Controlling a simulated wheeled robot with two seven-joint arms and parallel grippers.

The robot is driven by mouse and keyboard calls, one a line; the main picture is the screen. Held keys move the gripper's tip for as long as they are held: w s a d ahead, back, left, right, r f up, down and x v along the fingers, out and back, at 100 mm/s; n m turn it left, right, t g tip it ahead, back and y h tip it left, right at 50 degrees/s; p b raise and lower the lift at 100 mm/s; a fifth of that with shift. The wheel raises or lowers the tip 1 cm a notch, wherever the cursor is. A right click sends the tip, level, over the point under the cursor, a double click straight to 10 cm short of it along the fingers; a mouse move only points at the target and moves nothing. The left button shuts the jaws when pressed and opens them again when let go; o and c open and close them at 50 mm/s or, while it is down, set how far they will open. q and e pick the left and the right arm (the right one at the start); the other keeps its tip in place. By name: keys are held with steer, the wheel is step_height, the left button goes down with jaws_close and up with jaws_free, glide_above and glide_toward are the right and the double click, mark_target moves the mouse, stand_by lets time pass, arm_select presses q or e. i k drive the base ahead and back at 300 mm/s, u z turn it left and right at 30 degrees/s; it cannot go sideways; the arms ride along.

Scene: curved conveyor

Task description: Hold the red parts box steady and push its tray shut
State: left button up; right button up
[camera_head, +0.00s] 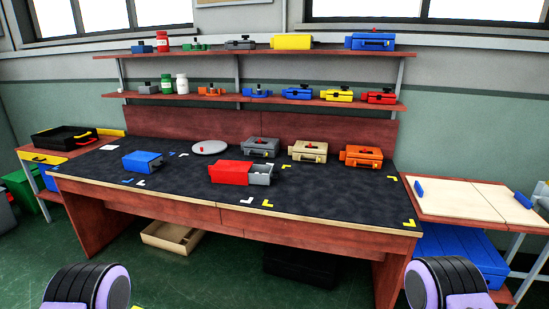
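The red parts box (229,172) lies on the dark mat in the middle of the workbench. Its grey tray (262,179) sticks out of the box's right side, so the tray is partly open. A small red piece shows at the tray's right end. Neither of my grippers is in view. Only parts of my two arms show, at the bottom left and bottom right corners, well short of the bench. Nothing of mine touches the box or the tray.
A blue box (142,161) stands to the left and a round grey plate (210,147) behind. Grey (260,147), beige (308,151) and orange (361,156) boxes line the back. Loaded shelves (265,100) hang above. The mat's front right is clear.

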mark_target(260, 178)
steer(key=u, duration=0.6)
steer(key=i, duration=0.65)
steer(key=u, duration=0.75)
steer(key=i, duration=0.95)
steer(key=z, duration=0.95)
steer(key=i, duration=0.6)
steer(key=z, duration=0.7)
